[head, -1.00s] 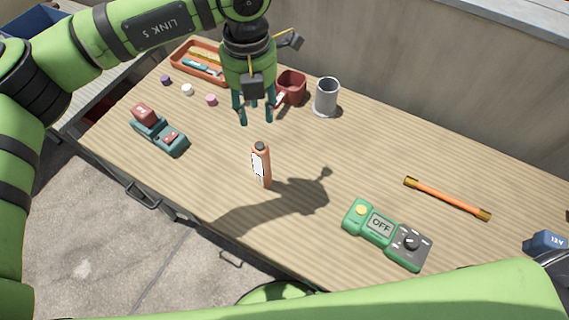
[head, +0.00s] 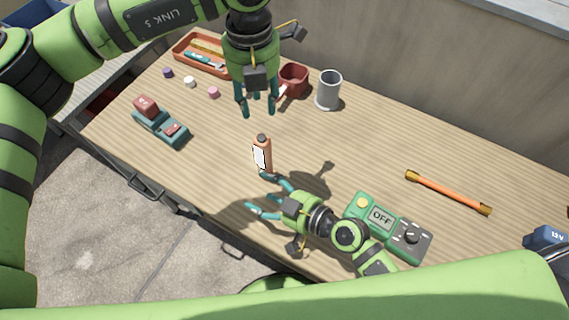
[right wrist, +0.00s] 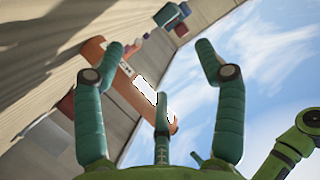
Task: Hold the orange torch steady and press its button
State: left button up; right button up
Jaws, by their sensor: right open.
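The orange torch (head: 267,158) stands upright on the wooden table in the head view, with a dark top and a white label. I cannot make out its button there. My left gripper (head: 257,113) hangs above and behind the torch, fingers apart and empty. My right gripper (head: 258,191) is in front of the torch, its fingers spread, one fingertip close to the torch's lower part; I cannot tell whether they touch. In the right wrist view the torch (right wrist: 123,78) lies slantwise beyond the open fingers, partly hidden by the left one.
A green meter reading OFF (head: 382,218) lies beside my right arm. An orange rod (head: 447,192) lies to the right. A grey mug (head: 328,92), a red mug (head: 294,80) and an orange tray (head: 183,60) stand at the back. A teal block device (head: 160,126) sits left.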

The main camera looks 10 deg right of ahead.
aim_at(272, 161)
jog(key=shift+n+h, duration=0.4)
jog(key=shift+n, duration=0.2)
jog(key=w+d, duration=0.1)
jog(key=w+d+r, duration=0.1)
jog(key=w+d, duration=0.1)
jog(key=w+d+r, duration=0.1)
jog(key=d, duration=0.1)
jog(key=shift+w+r, duration=0.25)
jog(key=shift+w, duration=0.05)
jog(key=shift+w+d+r, duration=0.1)
jog(key=shift+w+d, duration=0.1)
jog(key=shift+w, duration=0.05)
jog(key=x, duration=0.6)
jog(key=shift+w+a+f, duration=0.2)
jog(key=shift+w, duration=0.1)
pick_arm(q)
jog(key=shift+s, duration=0.1)
pick_arm(e)
grip_shut()
pick_arm(q)
grip_shut()
